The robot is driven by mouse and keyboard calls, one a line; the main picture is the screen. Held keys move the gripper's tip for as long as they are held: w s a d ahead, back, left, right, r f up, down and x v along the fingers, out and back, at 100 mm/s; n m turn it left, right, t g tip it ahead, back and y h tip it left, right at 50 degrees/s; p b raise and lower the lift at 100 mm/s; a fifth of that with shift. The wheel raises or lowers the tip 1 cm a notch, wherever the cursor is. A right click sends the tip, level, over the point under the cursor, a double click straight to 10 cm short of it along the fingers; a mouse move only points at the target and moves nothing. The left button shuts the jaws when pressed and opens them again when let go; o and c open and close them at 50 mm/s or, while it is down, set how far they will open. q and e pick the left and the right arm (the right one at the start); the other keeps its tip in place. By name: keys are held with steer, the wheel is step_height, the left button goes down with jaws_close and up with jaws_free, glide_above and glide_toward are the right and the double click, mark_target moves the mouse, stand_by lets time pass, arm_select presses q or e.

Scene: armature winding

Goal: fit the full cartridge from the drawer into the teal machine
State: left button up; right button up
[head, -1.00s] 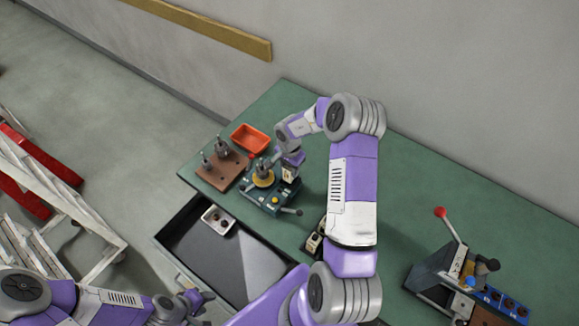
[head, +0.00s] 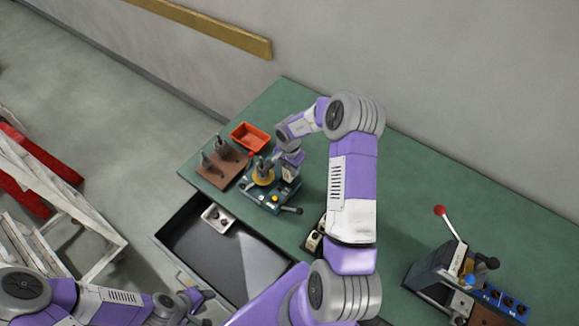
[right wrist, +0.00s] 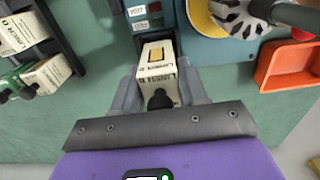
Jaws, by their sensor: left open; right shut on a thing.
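The teal machine (head: 262,199) stands on the green bench, with a yellow disc (head: 263,177) on it. My right gripper (right wrist: 160,92) is shut on a cream cartridge (right wrist: 156,70) with a printed label and a black knob. In the right wrist view the cartridge's far end is at a dark opening in the machine (right wrist: 205,48); I cannot tell how deep it sits. In the head view my right arm partly covers this spot. My left gripper (head: 197,298) is open and empty, low at the left by the drawer.
A holder with cream cartridges (head: 314,241) stands on the bench right of the machine, partly behind my arm. An orange bin (head: 250,137) and a brown board with metal posts (head: 221,170) are on the left. A lever press (head: 433,270) stands at the right.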

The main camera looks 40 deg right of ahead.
steer(key=shift+f+b, duration=0.4)
steer(key=shift+f, duration=1.55)
steer(key=shift+p, duration=0.4)
steer(key=o, duration=1.2)
steer(key=shift+f, duration=0.1)
steer(key=shift+s, duration=0.1)
steer(key=shift+s+f, duration=0.1)
